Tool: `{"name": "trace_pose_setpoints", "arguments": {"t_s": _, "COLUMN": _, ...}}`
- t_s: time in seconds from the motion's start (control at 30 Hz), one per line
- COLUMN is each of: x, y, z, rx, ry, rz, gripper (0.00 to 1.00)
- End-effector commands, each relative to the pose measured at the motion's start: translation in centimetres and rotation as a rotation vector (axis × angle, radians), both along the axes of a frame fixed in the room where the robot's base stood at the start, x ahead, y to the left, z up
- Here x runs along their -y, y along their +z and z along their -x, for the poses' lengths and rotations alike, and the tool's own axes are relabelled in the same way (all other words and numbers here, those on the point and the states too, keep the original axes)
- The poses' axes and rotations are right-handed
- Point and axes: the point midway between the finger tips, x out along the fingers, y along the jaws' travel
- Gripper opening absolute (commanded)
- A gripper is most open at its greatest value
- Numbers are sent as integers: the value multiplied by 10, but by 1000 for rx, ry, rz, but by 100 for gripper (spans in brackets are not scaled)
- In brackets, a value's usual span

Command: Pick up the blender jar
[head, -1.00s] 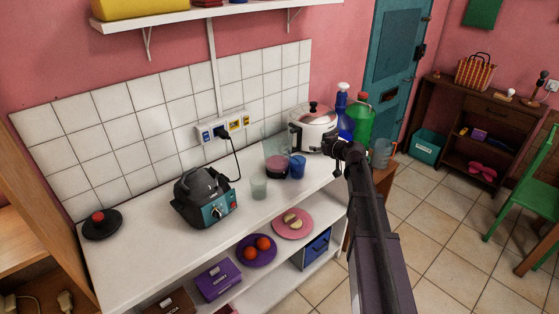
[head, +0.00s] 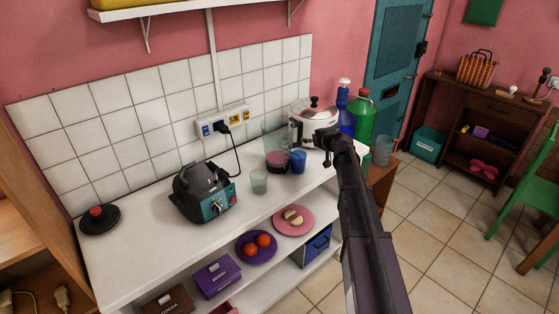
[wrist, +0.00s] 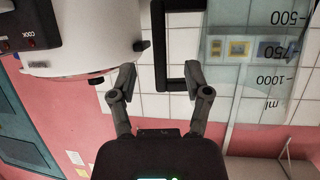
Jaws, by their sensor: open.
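The blender jar is clear glass with a dark handle. In the head view, the jar (head: 273,143) stands at the back of the white counter, its lower part pinkish and dark. In the wrist view, which is upside down, the jar (wrist: 252,75) fills the right with its ml scale, and its black handle (wrist: 168,50) stands beyond my gripper (wrist: 161,75). The two fingers are apart, with the handle in line with the gap and nothing held. I cannot tell how far the handle is from the fingertips. In the head view, my gripper (head: 322,141) is right of the jar.
A white cooker (head: 312,122) stands close behind my gripper. A blue cup (head: 298,162) and a clear glass (head: 259,181) stand in front of the jar. A black appliance (head: 203,193) and a black lid (head: 99,220) are further left. Blue and green bottles (head: 362,118) stand right.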

Motion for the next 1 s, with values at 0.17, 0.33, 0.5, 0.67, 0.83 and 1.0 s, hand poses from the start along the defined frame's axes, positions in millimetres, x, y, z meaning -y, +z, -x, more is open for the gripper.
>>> {"name": "trace_pose_setpoints", "arguments": {"t_s": 0.17, "x": -6, "y": -8, "z": -15, "rx": 0, "ry": 0, "rz": -1, "gripper": 63}}
{"name": "trace_pose_setpoints", "arguments": {"t_s": 0.33, "x": -8, "y": -8, "z": -18, "rx": 0, "ry": -1, "rz": 0, "gripper": 63}}
{"name": "trace_pose_setpoints", "arguments": {"t_s": 0.5, "x": -8, "y": -8, "z": -17, "rx": 0, "ry": -1, "rz": 0, "gripper": 63}}
{"name": "trace_pose_setpoints", "arguments": {"t_s": 0.67, "x": -8, "y": -9, "z": -19, "rx": 0, "ry": -1, "rz": 0, "gripper": 63}}
{"name": "trace_pose_setpoints", "arguments": {"t_s": 0.83, "x": -14, "y": -17, "z": -31, "rx": 0, "ry": 0, "rz": 0, "gripper": 63}}
{"name": "trace_pose_setpoints", "arguments": {"t_s": 1.0, "x": -21, "y": -25, "z": -48, "rx": 0, "ry": -1, "rz": 0, "gripper": 63}}
